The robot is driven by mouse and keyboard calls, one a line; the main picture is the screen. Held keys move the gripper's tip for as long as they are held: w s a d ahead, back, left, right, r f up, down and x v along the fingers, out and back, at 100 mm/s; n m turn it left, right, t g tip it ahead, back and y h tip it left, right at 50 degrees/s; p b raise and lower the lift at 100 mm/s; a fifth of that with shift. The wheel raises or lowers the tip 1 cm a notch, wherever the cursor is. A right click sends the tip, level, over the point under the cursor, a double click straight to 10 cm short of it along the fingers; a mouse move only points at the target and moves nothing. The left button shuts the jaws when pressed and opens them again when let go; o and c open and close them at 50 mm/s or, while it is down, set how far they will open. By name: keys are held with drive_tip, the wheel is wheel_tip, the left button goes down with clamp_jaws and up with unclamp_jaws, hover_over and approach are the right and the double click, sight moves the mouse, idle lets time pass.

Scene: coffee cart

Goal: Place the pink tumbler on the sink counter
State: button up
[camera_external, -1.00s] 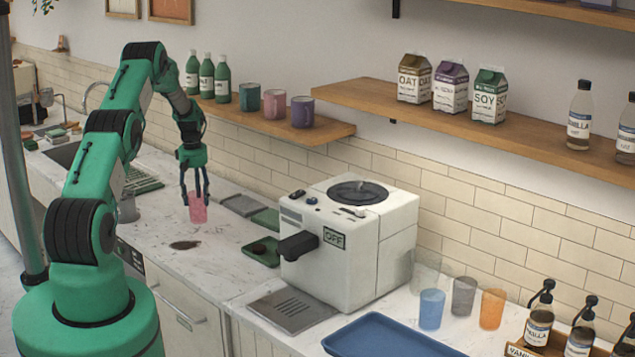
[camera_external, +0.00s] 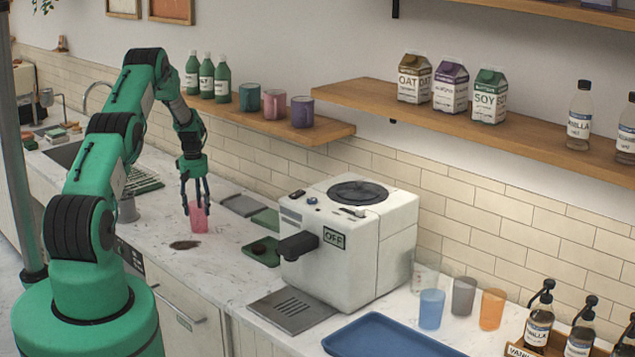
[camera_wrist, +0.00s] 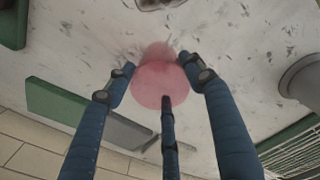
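The pink tumbler (camera_external: 198,219) is upright between the fingers of my gripper (camera_external: 196,207), over the marble counter left of the coffee machine. In the wrist view, the three blue fingers of my gripper (camera_wrist: 163,82) close around the sides of the tumbler (camera_wrist: 158,82). The sink counter (camera_external: 165,222) is pale and marbled, with the dark sink (camera_external: 64,153) at the far left. I cannot tell whether the tumbler's base touches the counter.
A dark round spot (camera_external: 185,245) lies in front of the tumbler. A grey cup (camera_external: 128,208) stands to its left. Green and grey mats (camera_external: 240,206) lie behind right, and the white coffee machine (camera_external: 350,245) stands to the right. A wall shelf (camera_external: 335,133) is above.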

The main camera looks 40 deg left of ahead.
drive_tip(key=o, duration=0.4)
drive_tip(key=shift+o, duration=0.2)
drive_tip(key=shift+r, duration=0.15)
wheel_tip(320, 180, up, 12)
drive_tip(key=b, duration=0.1)
drive_tip(key=shift+s+b, duration=0.15)
drive_tip(key=shift+b, duration=0.2)
idle(0.6)
idle(0.3)
